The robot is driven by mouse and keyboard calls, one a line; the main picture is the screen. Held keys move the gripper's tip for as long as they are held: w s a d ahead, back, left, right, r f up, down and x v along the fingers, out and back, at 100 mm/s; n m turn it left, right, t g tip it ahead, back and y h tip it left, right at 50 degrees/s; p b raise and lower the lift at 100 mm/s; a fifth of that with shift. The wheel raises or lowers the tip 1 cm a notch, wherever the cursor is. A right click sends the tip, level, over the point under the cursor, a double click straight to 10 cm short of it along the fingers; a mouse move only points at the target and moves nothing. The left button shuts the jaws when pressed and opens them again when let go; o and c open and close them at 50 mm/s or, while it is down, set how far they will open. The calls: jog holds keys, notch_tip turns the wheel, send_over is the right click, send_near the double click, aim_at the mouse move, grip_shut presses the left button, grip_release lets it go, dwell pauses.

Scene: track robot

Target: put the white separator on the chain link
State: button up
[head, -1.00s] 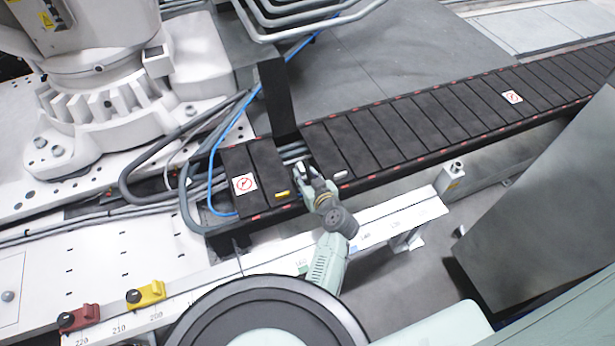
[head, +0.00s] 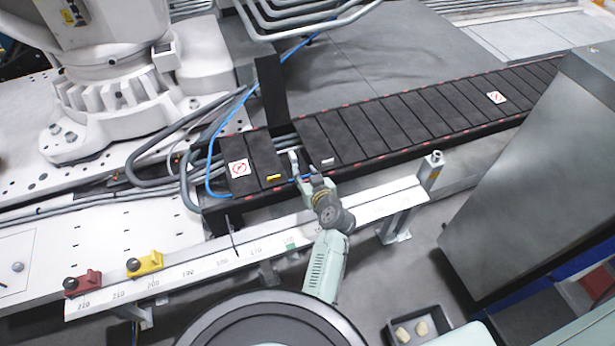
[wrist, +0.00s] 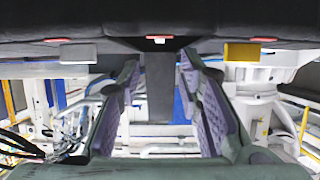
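The white separator (head: 328,161) is a small white piece at the near edge of the black lids right of the chain's uncovered gap. It also shows at the upper left of the wrist view (wrist: 78,53). The chain link (head: 286,146) is in this gap, where grey cables show; my gripper partly hides it. My gripper (head: 304,168) is at the near side of the gap, between the white separator and a yellow piece (head: 273,177). In the wrist view its fingers (wrist: 160,80) are apart with nothing held between them. The yellow piece shows at upper right (wrist: 243,51).
A white rail (head: 365,205) with numbers runs along the chain's near side. It carries a red block (head: 83,283) and a yellow block (head: 145,264). A large grey cabinet (head: 535,180) stands right. A dark tray (head: 393,324) with pale pieces is low right.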

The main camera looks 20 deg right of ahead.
jog(key=shift+s+r, duration=0.1)
jog(key=shift+s, duration=0.2)
